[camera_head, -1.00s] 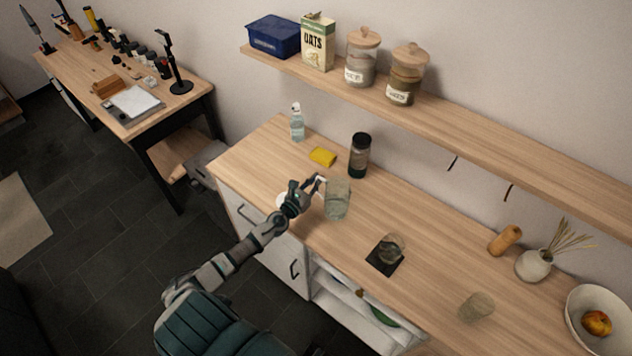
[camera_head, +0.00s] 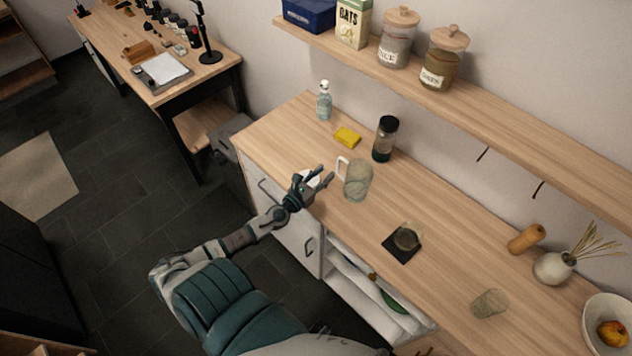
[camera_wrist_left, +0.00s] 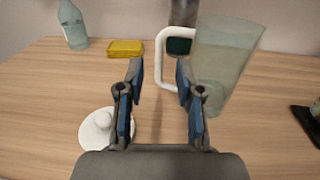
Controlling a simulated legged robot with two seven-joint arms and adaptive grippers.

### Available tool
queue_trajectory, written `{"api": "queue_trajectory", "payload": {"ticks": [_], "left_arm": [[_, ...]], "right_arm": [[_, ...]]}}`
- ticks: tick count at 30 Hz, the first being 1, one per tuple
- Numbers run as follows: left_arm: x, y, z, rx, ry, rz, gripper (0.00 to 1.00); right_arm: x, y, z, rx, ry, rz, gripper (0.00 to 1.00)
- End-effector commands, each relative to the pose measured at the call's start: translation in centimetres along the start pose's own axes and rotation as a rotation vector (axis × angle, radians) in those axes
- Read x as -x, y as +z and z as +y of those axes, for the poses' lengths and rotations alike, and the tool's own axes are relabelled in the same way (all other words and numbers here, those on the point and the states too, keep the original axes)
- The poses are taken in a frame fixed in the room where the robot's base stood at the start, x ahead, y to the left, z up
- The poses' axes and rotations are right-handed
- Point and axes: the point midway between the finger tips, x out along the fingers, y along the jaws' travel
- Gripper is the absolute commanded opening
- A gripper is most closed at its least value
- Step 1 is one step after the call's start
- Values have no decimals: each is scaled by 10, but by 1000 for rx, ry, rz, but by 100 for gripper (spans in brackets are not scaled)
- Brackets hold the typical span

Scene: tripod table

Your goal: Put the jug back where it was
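The clear jug (camera_head: 358,181) stands upright on the wooden counter, with its white handle (camera_head: 342,167) on the left side. In the left wrist view the jug (camera_wrist_left: 222,62) is at the upper right, its handle (camera_wrist_left: 163,60) just beyond the fingers. My left gripper (camera_head: 324,176) is open and empty, to the left of the handle and apart from it. A white round lid with a knob (camera_wrist_left: 98,128) lies left of the gripper. My right gripper is not in view.
A yellow sponge (camera_head: 347,138), a bottle (camera_head: 324,101) and a dark-lidded shaker (camera_head: 385,139) stand behind. A glass on a black coaster (camera_head: 402,248), another glass (camera_head: 489,303) and a wooden shelf (camera_head: 480,118) are to the right. Counter between jug and coaster is clear.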

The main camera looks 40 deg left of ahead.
Motion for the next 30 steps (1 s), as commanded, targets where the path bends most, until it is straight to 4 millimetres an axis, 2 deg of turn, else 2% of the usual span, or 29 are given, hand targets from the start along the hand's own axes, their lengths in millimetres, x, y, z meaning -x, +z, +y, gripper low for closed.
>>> {"api": "queue_trajectory", "payload": {"ticks": [3,9,27,30], "left_arm": [[22,-3,0,1,-1,3,36],[39,-1,-1,0,-1,1,36],[41,1,0,3,1,-1,36],[44,2,-2,105,38,-16,36]], "right_arm": [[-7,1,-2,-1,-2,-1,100],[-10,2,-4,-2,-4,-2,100],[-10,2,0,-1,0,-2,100],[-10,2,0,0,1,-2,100]]}}
